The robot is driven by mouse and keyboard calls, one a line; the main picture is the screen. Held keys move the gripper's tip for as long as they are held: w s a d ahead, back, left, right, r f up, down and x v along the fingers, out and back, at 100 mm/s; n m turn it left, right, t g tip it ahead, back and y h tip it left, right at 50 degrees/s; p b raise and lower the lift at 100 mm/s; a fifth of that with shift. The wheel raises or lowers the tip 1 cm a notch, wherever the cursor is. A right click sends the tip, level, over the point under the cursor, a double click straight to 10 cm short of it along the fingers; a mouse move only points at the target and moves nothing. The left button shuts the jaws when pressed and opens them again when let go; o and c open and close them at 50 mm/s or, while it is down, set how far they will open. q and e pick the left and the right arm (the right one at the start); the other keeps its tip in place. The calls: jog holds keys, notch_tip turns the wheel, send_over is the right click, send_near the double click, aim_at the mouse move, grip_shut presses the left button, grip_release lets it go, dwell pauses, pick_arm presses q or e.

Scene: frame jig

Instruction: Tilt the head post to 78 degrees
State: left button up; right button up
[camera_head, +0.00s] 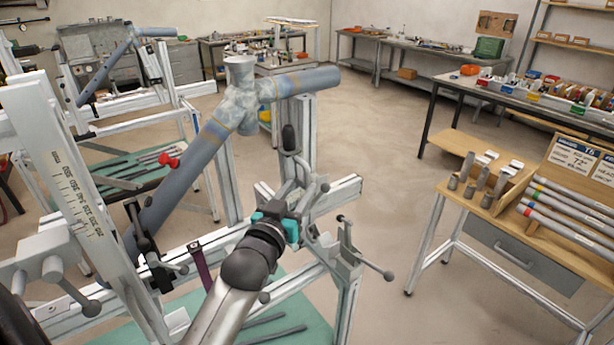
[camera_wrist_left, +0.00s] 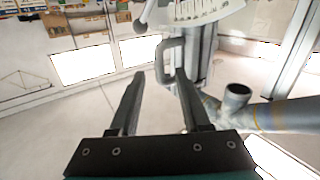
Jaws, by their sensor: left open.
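The head post (camera_head: 308,125) is a pale upright bar behind the blue-grey frame tubes (camera_head: 205,150). A dark knob (camera_head: 289,138) stands in front of it. My left gripper (camera_head: 287,192) is beside the clamp parts low on this post. In the left wrist view its two dark fingers (camera_wrist_left: 160,76) are apart. A grey looped handle (camera_wrist_left: 165,60) lies at the fingertips, close to the right finger; I cannot tell whether they touch. A pale scale plate (camera_wrist_left: 205,10) shows at the top edge; its reading is too small to tell. My right gripper is not in view.
The jig's pale rail (camera_head: 330,200) and a ball-ended lever (camera_head: 375,265) are right of my gripper. A large scaled post (camera_head: 65,180) stands at left. A wooden bench (camera_head: 450,150) with tubes is at right, with clear floor between.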

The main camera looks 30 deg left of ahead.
aim_at(306, 180)
pick_arm(q)
jog(key=shift+w+a, duration=0.25)
jog(key=shift+w, duration=1.05)
jog(key=shift+w+a, duration=0.25)
jog(key=shift+w, duration=1)
grip_shut()
